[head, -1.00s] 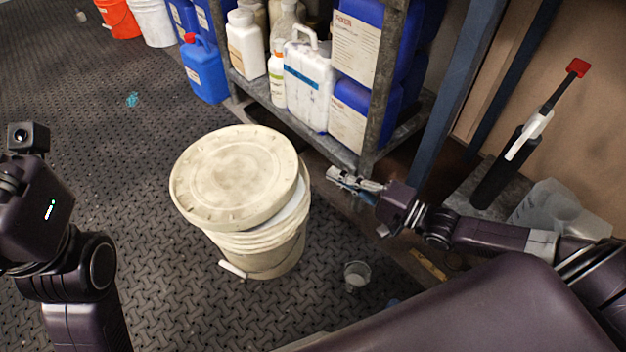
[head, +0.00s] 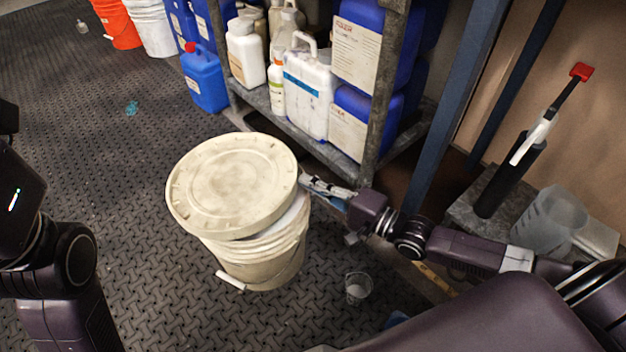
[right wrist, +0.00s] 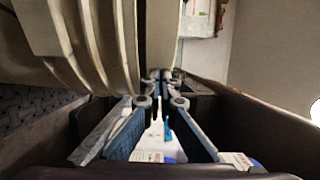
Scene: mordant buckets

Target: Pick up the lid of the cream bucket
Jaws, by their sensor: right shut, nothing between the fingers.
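The cream bucket (head: 262,262) stands on the dark floor mat. Its round cream lid (head: 232,182) rests on top, shifted toward the left, so a pale strip of the bucket's top shows at the right. My right gripper (head: 306,183) is shut and empty at the lid's right edge; I cannot tell whether it touches. In the right wrist view, the fingertips (right wrist: 163,76) meet close to the bucket's ribbed wall (right wrist: 90,40) and a cream band that seems to be the lid's edge. My left arm shows at the left, but its fingers are out of view.
A metal shelf (head: 375,100) with blue canisters and white jugs stands behind the bucket. A small clear cup (head: 357,287) is on the floor at the front right. A translucent pitcher (head: 550,222) stands at the right. The floor left of the bucket is open.

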